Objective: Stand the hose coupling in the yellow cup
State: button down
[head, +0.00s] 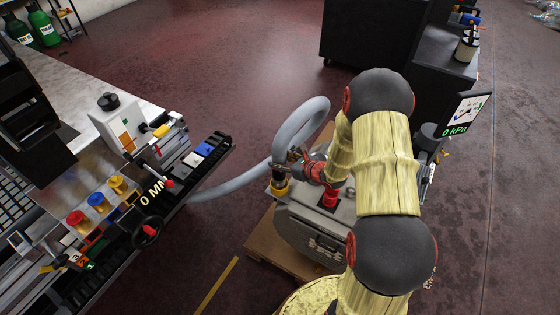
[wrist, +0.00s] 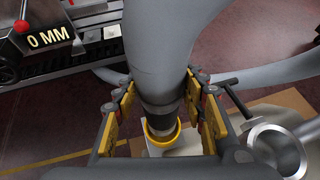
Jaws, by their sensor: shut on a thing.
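The hose coupling (wrist: 161,104) is the dark banded end of a thick grey hose (head: 291,128). My gripper (head: 292,172) is shut on it, with yellow-padded fingers on either side in the wrist view (wrist: 165,112). The coupling looks upright. The yellow cup (wrist: 162,137) is directly below, its rim showing around the coupling's lower end; it also shows in the head view (head: 280,189), on the grey machine. I cannot tell how deep the coupling sits or whether it touches the bottom. The cup's inside is mostly hidden.
The grey machine (head: 305,232) stands on a brown pallet and carries a red fitting (head: 330,198) right of the cup. An open metal pipe (wrist: 277,146) is close right. The left bench has red, blue and yellow fittings (head: 97,200). The hose loops up and behind.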

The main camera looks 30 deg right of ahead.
jog(key=c, duration=1)
grip_release()
jog(key=v, duration=1.2)
